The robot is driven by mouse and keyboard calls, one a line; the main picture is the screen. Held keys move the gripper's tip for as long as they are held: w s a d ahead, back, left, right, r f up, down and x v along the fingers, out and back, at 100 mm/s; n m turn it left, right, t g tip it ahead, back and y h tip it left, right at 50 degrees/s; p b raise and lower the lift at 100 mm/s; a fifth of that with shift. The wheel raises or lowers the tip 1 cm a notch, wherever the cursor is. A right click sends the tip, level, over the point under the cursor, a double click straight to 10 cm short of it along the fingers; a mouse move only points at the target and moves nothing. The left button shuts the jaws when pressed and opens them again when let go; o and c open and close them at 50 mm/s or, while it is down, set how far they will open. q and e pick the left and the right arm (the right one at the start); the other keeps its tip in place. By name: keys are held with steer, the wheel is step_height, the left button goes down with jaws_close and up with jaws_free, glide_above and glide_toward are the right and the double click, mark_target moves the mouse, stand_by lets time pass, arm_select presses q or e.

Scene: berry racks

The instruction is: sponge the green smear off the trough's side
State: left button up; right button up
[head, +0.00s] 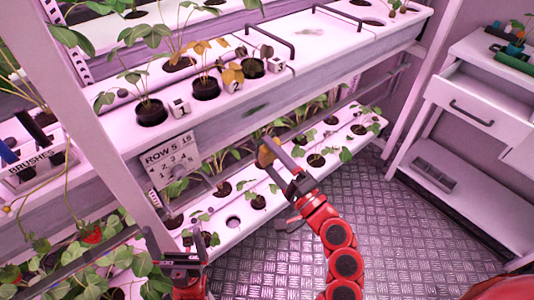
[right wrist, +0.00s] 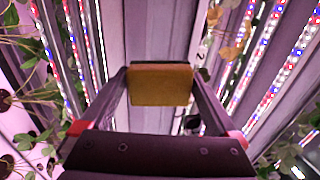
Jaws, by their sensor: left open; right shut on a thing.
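A dark green smear (head: 254,111) shows on that side. My right gripper (head: 274,156) is shut on a yellow-orange sponge (head: 264,158), below the smear and in front of the lower rack. The smear is uncovered, and a gap shows between it and the sponge. In the right wrist view the sponge (right wrist: 160,86) is clamped between the two fingers, with a dark layer along its top. My left gripper (head: 178,262) is open and empty at the lower left.
Potted plants and number tags stand on the upper trough. A "ROW 5" sign (head: 173,158) hangs on its side, left of the smear. A lower trough (head: 245,218) holds seedlings. A white post (head: 90,100) stands at left. The metal floor (head: 400,230) is clear; a drawer cabinet (head: 480,110) stands right.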

steer(key=shift+w+r, duration=0.1)
steer(key=shift+r, duration=0.05)
steer(key=shift+w+a+r+p, duration=0.1)
steer(key=shift+w+a+p, duration=0.1)
steer(key=shift+w+p, duration=0.1)
steer(key=p+x, duration=0.2)
steer(key=x, duration=0.3)
steer(key=shift+w+a, duration=0.1)
steer(key=shift+w, duration=0.2)
steer(key=shift+w+a+r, duration=0.1)
steer(key=shift+w+a, duration=0.2)
steer(key=shift+w, duration=0.2)
steer(key=shift+w+a+r+p, duration=0.1)
steer(key=shift+w+a+p, duration=0.25)
steer(key=shift+w, duration=0.15)
steer(key=shift+d, duration=0.1)
